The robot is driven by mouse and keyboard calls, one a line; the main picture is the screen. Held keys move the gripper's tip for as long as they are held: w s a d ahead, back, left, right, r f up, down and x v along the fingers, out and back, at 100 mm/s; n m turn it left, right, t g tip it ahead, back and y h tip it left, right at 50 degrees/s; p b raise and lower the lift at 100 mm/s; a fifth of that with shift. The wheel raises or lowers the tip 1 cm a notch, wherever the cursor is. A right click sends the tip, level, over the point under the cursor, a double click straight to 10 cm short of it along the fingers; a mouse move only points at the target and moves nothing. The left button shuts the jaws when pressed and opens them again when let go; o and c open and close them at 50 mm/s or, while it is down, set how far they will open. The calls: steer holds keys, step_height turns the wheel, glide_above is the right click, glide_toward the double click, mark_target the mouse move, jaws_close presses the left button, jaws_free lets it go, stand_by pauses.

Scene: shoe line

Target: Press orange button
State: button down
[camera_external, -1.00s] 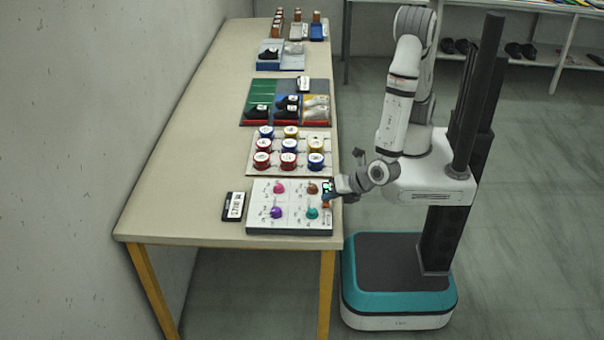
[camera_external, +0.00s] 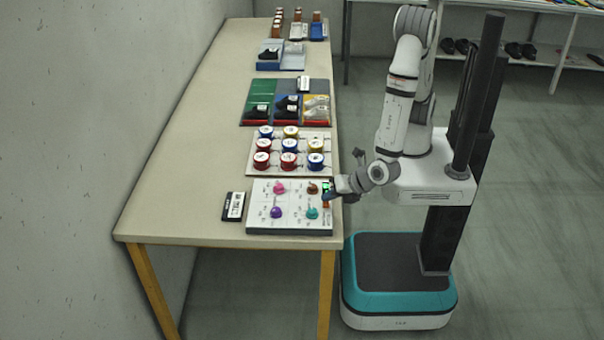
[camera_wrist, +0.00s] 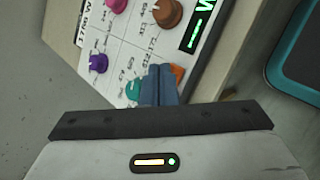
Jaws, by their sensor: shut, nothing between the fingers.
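The orange button (camera_wrist: 177,73) shows in the wrist view on the white control panel (camera_wrist: 215,18), partly hidden behind my fingers. My gripper (camera_wrist: 159,72) is shut and empty, with its fingertips right beside the button's left side in that view. I cannot tell whether they touch it. In the external view the panel (camera_external: 262,215) lies at the table's near right corner. My gripper (camera_external: 328,197) is over the panel's right edge there and hides most of the button.
The panel carries a pink knob (camera_external: 279,188), a brown knob (camera_external: 312,188), a purple knob (camera_external: 276,212), a teal knob (camera_external: 312,213) and a small green-lit display (camera_wrist: 197,32). A labelled black box (camera_external: 233,206) lies left of it. A board of round tins (camera_external: 325,139) stands behind.

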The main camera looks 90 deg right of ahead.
mark_target(329, 207)
steer(key=shift+f+b, duration=0.25)
steer(key=shift+b, duration=0.05)
steer(key=shift+f+b, duration=0.25)
steer(key=shift+b, duration=0.2)
steer(key=shift+r, duration=0.55)
step_height(329, 207, up, 6)
steer(key=p, duration=0.3)
steer(key=shift+p, duration=0.35)
stand_by(0.4)
